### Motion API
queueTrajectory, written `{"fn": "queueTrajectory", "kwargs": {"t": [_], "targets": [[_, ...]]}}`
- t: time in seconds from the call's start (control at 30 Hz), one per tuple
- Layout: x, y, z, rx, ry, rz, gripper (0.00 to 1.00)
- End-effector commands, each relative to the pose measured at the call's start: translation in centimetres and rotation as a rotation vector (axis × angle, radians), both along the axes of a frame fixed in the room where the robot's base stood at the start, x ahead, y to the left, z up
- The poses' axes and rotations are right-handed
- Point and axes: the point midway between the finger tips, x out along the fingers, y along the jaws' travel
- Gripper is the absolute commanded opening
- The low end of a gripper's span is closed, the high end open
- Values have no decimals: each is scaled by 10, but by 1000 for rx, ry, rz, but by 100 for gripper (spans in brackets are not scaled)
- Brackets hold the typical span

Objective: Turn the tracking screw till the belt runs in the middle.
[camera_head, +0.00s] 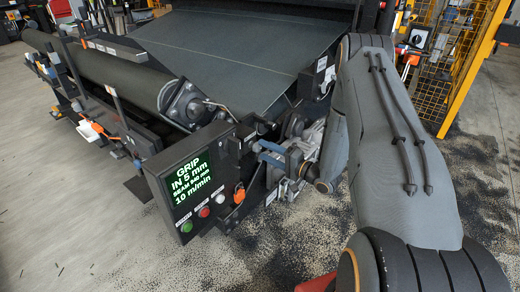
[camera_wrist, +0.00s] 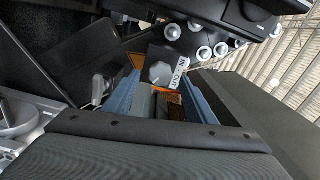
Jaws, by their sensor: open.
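The dark belt (camera_head: 245,55) runs up and away in the head view, with a thin pale line across it. In the wrist view, a grey knob (camera_wrist: 160,72) on a dark plate with a white lettered label shows beyond the fingertips; I cannot tell whether it is the tracking screw. My gripper (camera_head: 266,153) is at the belt frame's near corner, right of the panel. In the wrist view my gripper (camera_wrist: 160,92) has its two blue fingers apart, with the knob lined up between them. I cannot tell whether they touch anything.
A control panel (camera_head: 185,185) reads "GRIP", "IN 5 mm" and "10 m/min", with green, red and white buttons below. A thick roller (camera_head: 105,75) lies left of the belt. A yellow post and mesh guard (camera_head: 450,65) stand at the right. Dark crumbs litter the floor.

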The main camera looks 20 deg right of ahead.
Motion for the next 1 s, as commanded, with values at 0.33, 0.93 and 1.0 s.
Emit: {"fn": "queueTrajectory", "kwargs": {"t": [0.33,0.93,1.0], "targets": [[-31,-20,0,0,1,0,51],[-23,-18,5,-59,7,-8,51],[-12,-15,11,-136,18,-20,51]]}}
